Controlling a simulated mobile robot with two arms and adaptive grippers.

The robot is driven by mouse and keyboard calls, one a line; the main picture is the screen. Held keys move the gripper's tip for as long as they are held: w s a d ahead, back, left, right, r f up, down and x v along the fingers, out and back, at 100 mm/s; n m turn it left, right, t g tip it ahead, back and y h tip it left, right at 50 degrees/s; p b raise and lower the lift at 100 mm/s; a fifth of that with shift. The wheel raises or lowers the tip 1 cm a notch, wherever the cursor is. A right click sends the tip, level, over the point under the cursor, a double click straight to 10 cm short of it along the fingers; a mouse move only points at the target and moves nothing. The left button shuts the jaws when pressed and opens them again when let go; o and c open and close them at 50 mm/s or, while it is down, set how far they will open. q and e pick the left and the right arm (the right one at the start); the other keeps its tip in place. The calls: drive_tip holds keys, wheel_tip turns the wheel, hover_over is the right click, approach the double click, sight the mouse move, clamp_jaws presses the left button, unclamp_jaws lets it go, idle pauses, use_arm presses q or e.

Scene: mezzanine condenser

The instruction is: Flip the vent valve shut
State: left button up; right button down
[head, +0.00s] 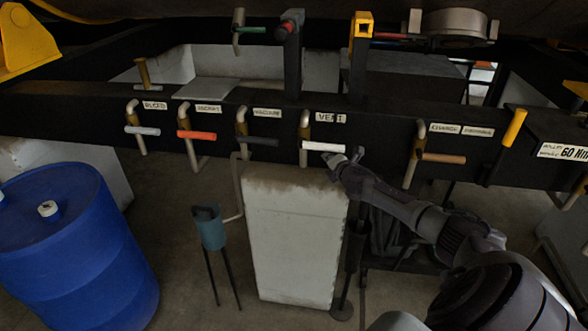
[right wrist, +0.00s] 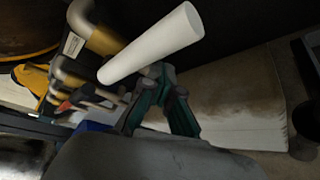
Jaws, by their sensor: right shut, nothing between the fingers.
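The vent valve is on the dark beam under a label reading VENT. Its white handle (head: 323,147) lies level, pointing right from a brass-coloured bent pipe (head: 307,124). My right gripper (head: 346,157) is shut and empty at the free right end of this handle. In the right wrist view the white handle (right wrist: 150,45) passes close by the teal fingers of the gripper (right wrist: 160,80). I cannot tell whether the fingers touch it. My left gripper is not in view.
Other valves line the beam: white (head: 143,130), orange (head: 197,135) and dark (head: 259,141) handles to the left, a tan one (head: 442,158) to the right. A pale block (head: 293,235) stands below, a blue drum (head: 75,245) at left. A teal item (head: 211,232) stands on thin legs.

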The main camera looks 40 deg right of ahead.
drive_tip(key=shift+d+r+p, duration=0.25)
drive_tip(key=shift+r+p, duration=0.05)
drive_tip(key=shift+r, duration=0.35)
drive_tip(key=shift+w+d+r, duration=0.1)
drive_tip(key=shift+r, duration=0.2)
wheel_tip(320, 180, down, 6)
drive_tip(key=b, duration=0.5)
drive_tip(key=s+a+r, duration=0.5)
drive_tip(key=s+a, duration=0.1)
drive_tip(key=a, duration=0.1)
drive_tip(key=shift+s+a+r+p, duration=0.2)
drive_tip(key=shift+a+r+p, duration=0.15)
drive_tip(key=shift+p, duration=0.1)
